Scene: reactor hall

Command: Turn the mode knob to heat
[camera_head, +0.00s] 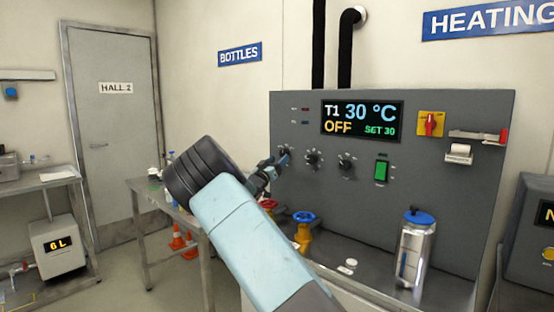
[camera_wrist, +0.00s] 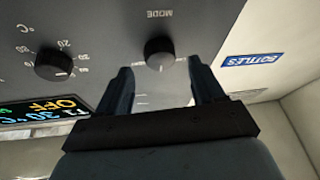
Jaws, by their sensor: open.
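The mode knob (camera_wrist: 160,52) is a round black knob with a white mark, under the upside-down word MODE in the wrist view. Its mark points towards the bottom of that picture; the position labels are too faint to read. My gripper (camera_wrist: 160,67) is open, with one finger on each side of the space just in front of the knob. I cannot tell whether the fingers touch it. In the head view my gripper (camera_head: 273,168) is at the left end of the knob row and largely hides the mode knob. The display (camera_head: 362,121) reads T1 30 °C, OFF, SET 30.
A temperature knob (camera_wrist: 54,64) is beside the mode knob; another knob (camera_head: 346,161) and a green switch (camera_head: 381,171) are further right. A red-yellow switch (camera_head: 431,124) is higher up. Valves with a blue handwheel (camera_head: 304,217) and a steel canister (camera_head: 415,250) stand below the panel.

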